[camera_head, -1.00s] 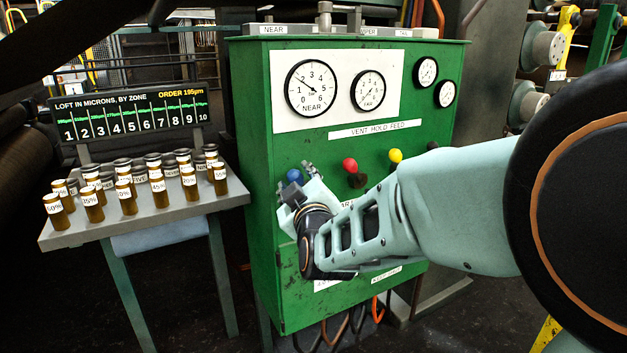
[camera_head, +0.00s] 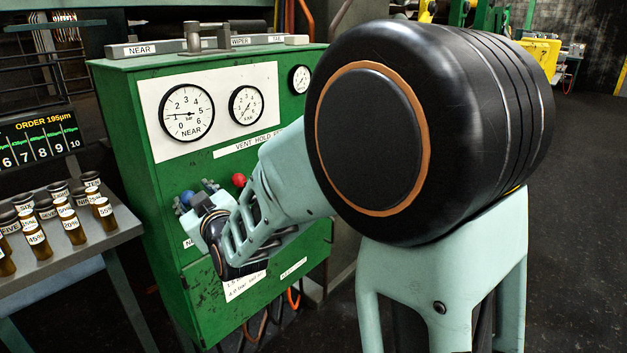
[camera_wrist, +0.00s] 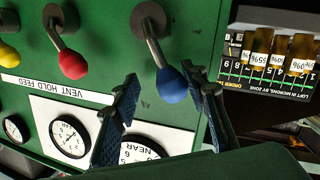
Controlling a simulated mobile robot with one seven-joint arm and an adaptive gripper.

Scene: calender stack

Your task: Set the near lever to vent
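The near lever has a blue knob (camera_wrist: 171,84) on a grey stem. It is the leftmost lever on the green cabinet (camera_head: 130,160), below the NEAR gauge (camera_head: 187,113). In the wrist view, which is roughly upside down, my gripper (camera_wrist: 160,74) is open with one finger on each side of the blue knob. The right finger is very close to the knob; I cannot tell whether it touches. In the head view my gripper (camera_head: 197,195) is at the blue knob. The lever's exact setting is hard to read.
A red-knobbed lever (camera_wrist: 72,64) and a yellow-knobbed lever (camera_wrist: 8,52) stand beside the blue one. A VENT HOLD FEED strip (camera_wrist: 43,87) runs above the levers. A table (camera_head: 90,246) with several brown bottles stands left of the cabinet.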

